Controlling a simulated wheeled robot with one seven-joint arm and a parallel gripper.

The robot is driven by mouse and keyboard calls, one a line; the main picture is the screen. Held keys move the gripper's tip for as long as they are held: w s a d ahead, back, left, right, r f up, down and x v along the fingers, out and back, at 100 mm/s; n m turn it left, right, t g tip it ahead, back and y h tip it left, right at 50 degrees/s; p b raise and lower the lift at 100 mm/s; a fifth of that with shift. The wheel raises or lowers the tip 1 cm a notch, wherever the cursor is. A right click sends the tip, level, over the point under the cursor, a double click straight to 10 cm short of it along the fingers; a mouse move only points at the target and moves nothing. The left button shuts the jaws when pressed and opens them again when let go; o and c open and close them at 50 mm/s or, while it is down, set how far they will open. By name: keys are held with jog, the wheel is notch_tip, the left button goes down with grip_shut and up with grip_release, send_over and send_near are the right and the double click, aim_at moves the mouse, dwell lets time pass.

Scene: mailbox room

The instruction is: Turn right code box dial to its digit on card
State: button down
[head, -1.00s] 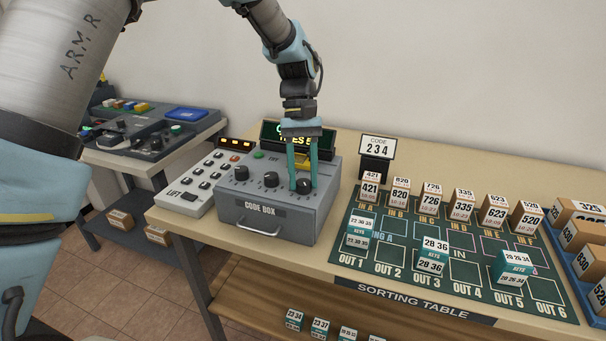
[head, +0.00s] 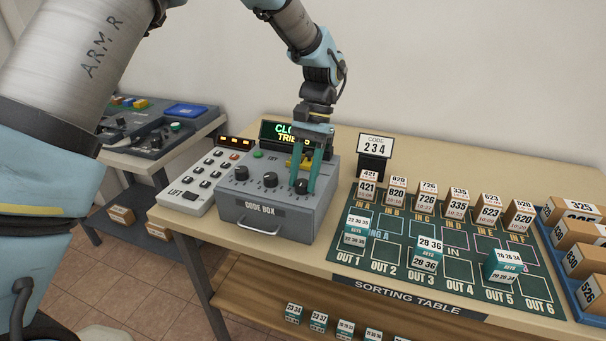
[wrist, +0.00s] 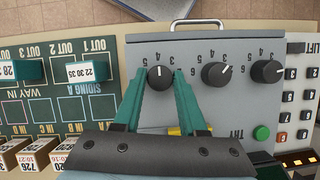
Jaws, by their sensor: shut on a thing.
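The grey code box (head: 262,224) stands on the table with a row of three black dials. My gripper (head: 303,185) reaches down with its green fingers on either side of the right dial (head: 301,186). In the wrist view, turned round, this dial (wrist: 160,77) is leftmost, and my gripper (wrist: 161,74) is shut on it. Its white mark points up in that view, towards the box front; which digit it meets is hard to tell. The middle dial (head: 270,179) and left dial (head: 241,173) are free. The code card (head: 376,147) reads 234.
A green-lettered display (head: 287,133) behind the box is partly hidden by my gripper. A keypad (head: 200,180) stands left of the box. The sorting table mat (head: 395,262), with several labelled boxes, lies to the right. A yellow part (wrist: 176,131) sits beneath my gripper.

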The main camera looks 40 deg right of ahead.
dwell(0.3)
jog(key=shift+c, duration=2.3)
grip_release()
jog(key=b+v, duration=0.2)
jog(key=v, duration=0.9)
